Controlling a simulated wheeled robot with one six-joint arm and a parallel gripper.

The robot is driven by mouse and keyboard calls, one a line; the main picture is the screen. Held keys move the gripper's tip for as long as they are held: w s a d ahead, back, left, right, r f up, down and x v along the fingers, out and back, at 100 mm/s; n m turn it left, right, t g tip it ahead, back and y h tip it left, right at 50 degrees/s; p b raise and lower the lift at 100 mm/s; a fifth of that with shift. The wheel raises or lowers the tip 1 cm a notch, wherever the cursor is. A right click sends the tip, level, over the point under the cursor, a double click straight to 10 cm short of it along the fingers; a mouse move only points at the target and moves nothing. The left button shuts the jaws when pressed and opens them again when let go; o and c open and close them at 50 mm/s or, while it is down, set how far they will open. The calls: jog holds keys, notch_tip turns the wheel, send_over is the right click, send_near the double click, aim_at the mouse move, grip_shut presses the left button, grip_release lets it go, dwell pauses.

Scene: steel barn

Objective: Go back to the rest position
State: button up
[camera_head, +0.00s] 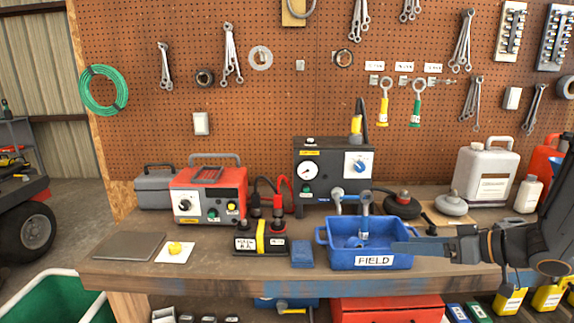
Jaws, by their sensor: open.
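My gripper (402,247) reaches in from the right, at the right side of the blue tray marked FIELD (374,262). Its fingers point left and overlap the tray's right wall in the picture. The jaws are open and I see nothing held between them. My arm comes in from the right edge above the bench. I cannot tell how high the fingers are above the tray.
The wooden bench (215,262) carries a red tester (208,193), a dark gauge box (333,172), a black-and-yellow block (260,240) and a white jug (487,172). A pegboard (300,100) with tools stands behind. A green bin (55,300) is at lower left.

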jog(key=w+d+f+m+h+b, duration=0.25)
jog(key=w+f+h+b, duration=0.25)
jog(key=f+h, duration=0.35)
jog(key=s+a+f+m+g+b, duration=0.1)
jog(key=s+a+f+g+b, duration=0.1)
jog(key=s+a, duration=0.4)
jog(key=s+a+f+m+g+b, duration=0.2)
jog(key=s+a+f+g, duration=0.2)
jog(key=s, duration=0.7)
jog(key=a+g+h, duration=0.1)
jog(key=a+g, duration=0.1)
jog(key=a, duration=0.1)
jog(key=shift+s+g, duration=0.3)
jog(key=shift+s, duration=0.1)
jog(key=shift+d, duration=0.1)
jog(key=shift+c, duration=0.4)
